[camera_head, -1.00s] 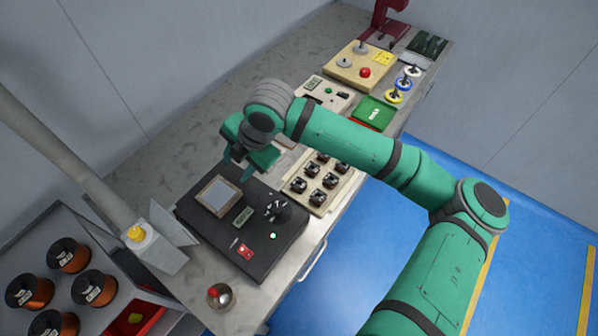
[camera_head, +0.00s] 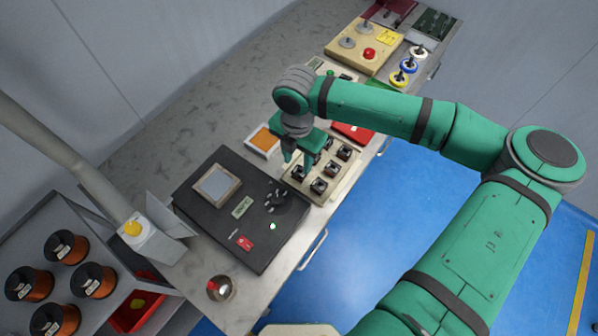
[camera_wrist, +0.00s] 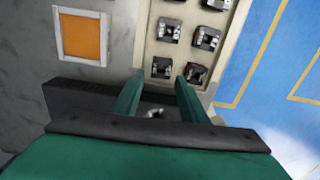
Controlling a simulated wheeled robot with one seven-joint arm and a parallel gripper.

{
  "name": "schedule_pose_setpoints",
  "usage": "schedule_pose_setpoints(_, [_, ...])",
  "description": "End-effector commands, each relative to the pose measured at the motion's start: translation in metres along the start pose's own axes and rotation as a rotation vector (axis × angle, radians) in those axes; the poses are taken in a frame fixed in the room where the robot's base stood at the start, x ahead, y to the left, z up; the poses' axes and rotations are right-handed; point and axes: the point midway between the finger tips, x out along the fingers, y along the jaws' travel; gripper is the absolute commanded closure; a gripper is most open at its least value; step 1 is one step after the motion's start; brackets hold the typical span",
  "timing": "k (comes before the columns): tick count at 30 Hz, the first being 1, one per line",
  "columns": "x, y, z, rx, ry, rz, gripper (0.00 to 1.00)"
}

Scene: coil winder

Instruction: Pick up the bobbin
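Several small black square bobbins stand in rows in a cream tray (camera_head: 338,188), among them one bobbin (camera_head: 318,186). In the wrist view the tray (camera_wrist: 144,35) shows bobbins such as a near left one (camera_wrist: 161,68) and a near right one (camera_wrist: 196,73). I cannot tell which bobbin the task means. My gripper (camera_head: 298,160) points down over the tray's left part and hides some bobbins. In the wrist view my gripper (camera_wrist: 158,98) is open, its fingers apart with nothing held between them, near the tray's near end.
The black winding machine (camera_head: 240,230) stands left of the tray, with a dark spindle (camera_head: 276,199). An orange square panel (camera_head: 263,140) lies behind it. Wire spools (camera_head: 66,248) sit on a rack at left.

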Motion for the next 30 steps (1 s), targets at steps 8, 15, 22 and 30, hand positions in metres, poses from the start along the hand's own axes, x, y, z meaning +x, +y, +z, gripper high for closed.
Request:
schedule_pose_setpoints(8, [0.035,-0.002,0.004,-0.002,0.0,-0.001,0.61])
schedule_pose_setpoints(15, [0.051,-0.002,0.004,-0.001,0.0,0.0,0.61])
schedule_pose_setpoints(22, [0.051,-0.002,0.004,-0.001,-0.001,0.0,0.73])
schedule_pose_setpoints(30, [0.05,-0.002,0.004,-0.001,-0.001,0.001,0.93])
